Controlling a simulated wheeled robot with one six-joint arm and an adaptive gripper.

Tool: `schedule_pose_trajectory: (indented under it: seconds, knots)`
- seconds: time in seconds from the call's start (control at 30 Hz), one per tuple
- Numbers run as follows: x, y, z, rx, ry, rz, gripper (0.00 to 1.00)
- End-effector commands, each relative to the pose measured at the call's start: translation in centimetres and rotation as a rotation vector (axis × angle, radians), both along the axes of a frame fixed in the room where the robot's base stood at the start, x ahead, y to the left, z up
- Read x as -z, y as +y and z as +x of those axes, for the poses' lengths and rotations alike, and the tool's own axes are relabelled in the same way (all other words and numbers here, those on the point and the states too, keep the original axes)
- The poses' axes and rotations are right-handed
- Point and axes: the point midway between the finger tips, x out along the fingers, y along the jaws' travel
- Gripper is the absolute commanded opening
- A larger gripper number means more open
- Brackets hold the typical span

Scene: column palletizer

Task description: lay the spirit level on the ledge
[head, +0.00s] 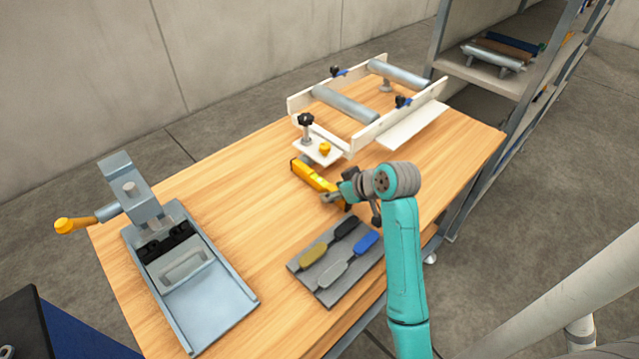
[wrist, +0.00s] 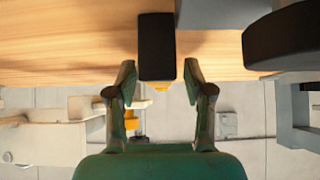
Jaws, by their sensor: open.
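The spirit level (head: 314,178) is a yellow bar with dark ends, lying on the wooden table in front of the roller frame. My gripper (head: 341,196) is at its near right end in the head view. In the wrist view my gripper (wrist: 160,76) is open, with one finger on each side of a black end block (wrist: 157,42), apparently the level's end, with a little yellow below it. I see gaps on both sides of the block. A flat white ledge (head: 413,126) runs along the right side of the roller frame and looks bare.
The white roller frame (head: 366,134) stands at the back, with a black knob (head: 306,120) at its front. A grey press with a yellow handle (head: 76,225) is at left. A grey tray (head: 306,272) with several coloured tools lies near the front edge. A shelf (head: 483,77) stands at right.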

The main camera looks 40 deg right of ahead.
Motion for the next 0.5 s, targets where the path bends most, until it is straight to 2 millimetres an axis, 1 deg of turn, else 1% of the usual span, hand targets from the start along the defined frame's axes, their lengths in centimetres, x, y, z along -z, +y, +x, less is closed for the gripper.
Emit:
schedule_pose_trajectory:
  seconds: [0.03,0.07,0.1,0.17,0.2,0.27,0.5]
  knots:
    - [-0.02,-0.01,-0.01,0.0,0.0,0.0,0.52]
    - [-0.02,-0.01,-0.01,0.0,0.0,0.0,0.5]
    - [-0.03,-0.01,-0.01,0.0,0.0,0.0,0.4]
    - [-0.04,-0.01,-0.02,0.0,0.0,0.0,0.25]
    - [-0.04,-0.01,-0.02,0.0,0.0,0.0,0.15]
    - [-0.04,-0.01,-0.02,0.0,0.0,0.0,0.0]
    - [-0.07,-0.01,-0.03,0.0,-0.001,0.0,0.0]
